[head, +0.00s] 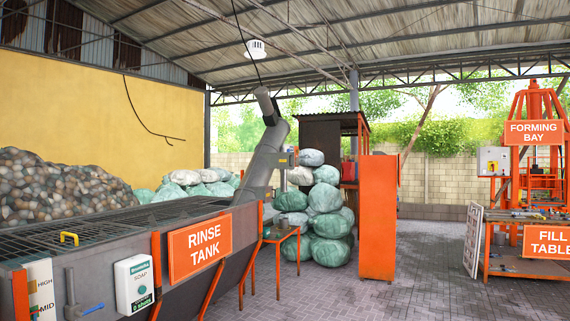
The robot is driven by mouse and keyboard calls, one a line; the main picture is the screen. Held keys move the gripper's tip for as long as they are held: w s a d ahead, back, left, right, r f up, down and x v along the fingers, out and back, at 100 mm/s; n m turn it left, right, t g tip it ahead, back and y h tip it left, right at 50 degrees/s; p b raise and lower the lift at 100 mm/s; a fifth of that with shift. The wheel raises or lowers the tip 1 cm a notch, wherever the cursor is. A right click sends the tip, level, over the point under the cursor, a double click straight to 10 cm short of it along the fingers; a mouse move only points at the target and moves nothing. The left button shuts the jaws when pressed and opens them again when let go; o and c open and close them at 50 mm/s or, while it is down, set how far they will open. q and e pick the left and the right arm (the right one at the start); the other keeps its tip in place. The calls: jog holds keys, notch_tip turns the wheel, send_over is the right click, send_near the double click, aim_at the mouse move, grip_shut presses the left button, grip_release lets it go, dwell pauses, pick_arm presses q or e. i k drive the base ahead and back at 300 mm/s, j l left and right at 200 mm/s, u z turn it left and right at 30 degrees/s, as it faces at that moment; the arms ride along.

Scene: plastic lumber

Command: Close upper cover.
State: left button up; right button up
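I cannot tell for certain which part is the upper cover. The rinse tank (215,277) stands at the left with a dark mesh grating (125,222) across its top. Neither of my grippers is in view.
The fill table (545,241) is at right. Paved floor (340,297) is clear between.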

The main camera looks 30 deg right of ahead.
aim_at(285, 159)
jog(key=i+l+z, duration=0.3)
jog(key=i+l, duration=0.15)
jog(key=i, duration=0.15)
jog(key=i+l+z, duration=0.25)
jog(key=i, duration=0.35)
jog(key=i+l+z, duration=0.3)
jog(key=i, duration=0.35)
jog(key=i+z, duration=0.3)
jog(key=i, duration=2.9)
